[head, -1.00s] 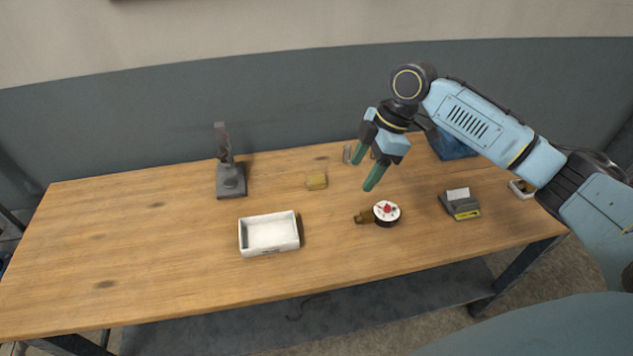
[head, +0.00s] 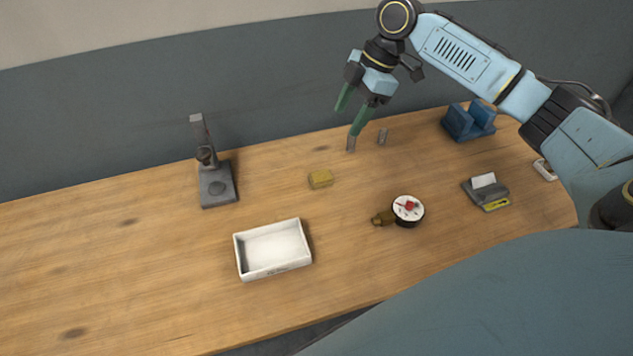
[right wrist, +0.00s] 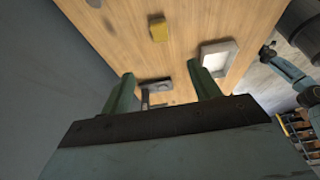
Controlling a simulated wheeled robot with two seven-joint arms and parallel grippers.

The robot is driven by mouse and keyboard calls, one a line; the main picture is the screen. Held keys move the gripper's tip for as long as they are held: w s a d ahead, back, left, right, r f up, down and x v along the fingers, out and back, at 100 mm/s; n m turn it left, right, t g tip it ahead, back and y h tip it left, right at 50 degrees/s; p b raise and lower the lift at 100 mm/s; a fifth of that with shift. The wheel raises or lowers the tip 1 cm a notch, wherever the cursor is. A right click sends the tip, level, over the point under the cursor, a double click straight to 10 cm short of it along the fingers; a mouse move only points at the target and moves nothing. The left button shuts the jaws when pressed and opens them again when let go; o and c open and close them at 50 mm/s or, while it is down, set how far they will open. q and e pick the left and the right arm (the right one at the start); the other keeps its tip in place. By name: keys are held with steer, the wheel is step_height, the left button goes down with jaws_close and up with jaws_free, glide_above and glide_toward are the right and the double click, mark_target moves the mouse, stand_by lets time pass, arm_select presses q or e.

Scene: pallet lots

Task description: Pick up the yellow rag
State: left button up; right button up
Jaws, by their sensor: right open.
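The yellow rag (head: 321,179) is a small folded block lying on the wooden table, behind and right of the white tray. It also shows in the right wrist view (right wrist: 158,30), near the top and beyond my fingers. My right gripper (head: 349,119) is open and empty, with green fingers. It is above the table's back part, up and to the right of the rag in the head view, apart from it. In the right wrist view its two fingers (right wrist: 163,88) are spread with nothing between them. My left gripper is not in view.
A white tray (head: 240,262) stands near the table (head: 120,285) middle. A dark stand (head: 217,185) is at the back left. Table around the rag is clear.

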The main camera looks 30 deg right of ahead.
step_height(320, 180, down, 3)
steer(key=b, duration=0.4)
glide_toward(321, 176)
steer(key=shift+w+f, duration=0.15)
steer(key=shift+f, duration=0.45)
steer(key=shift+w+f, duration=0.2)
steer(key=shift+f, duration=0.4)
steer(key=shift+a+f, duration=0.25)
steer(key=shift+f, duration=0.25)
steer(key=shift+a+f, duration=0.2)
steer(key=shift+f, duration=0.05)
steer(key=shift+a+b+x, duration=0.2)
steer(key=shift+b+x, duration=0.5)
steer(key=shift+x, duration=1.65)
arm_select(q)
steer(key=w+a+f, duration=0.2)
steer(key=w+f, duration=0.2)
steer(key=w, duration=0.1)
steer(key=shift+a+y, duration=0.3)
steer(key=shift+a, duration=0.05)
arm_select(e)
steer(key=shift+s+r, duration=0.1)
steer(key=shift+r, duration=0.05)
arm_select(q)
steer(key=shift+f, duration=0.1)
arm_select(e)
steer(key=shift+c, duration=0.3)
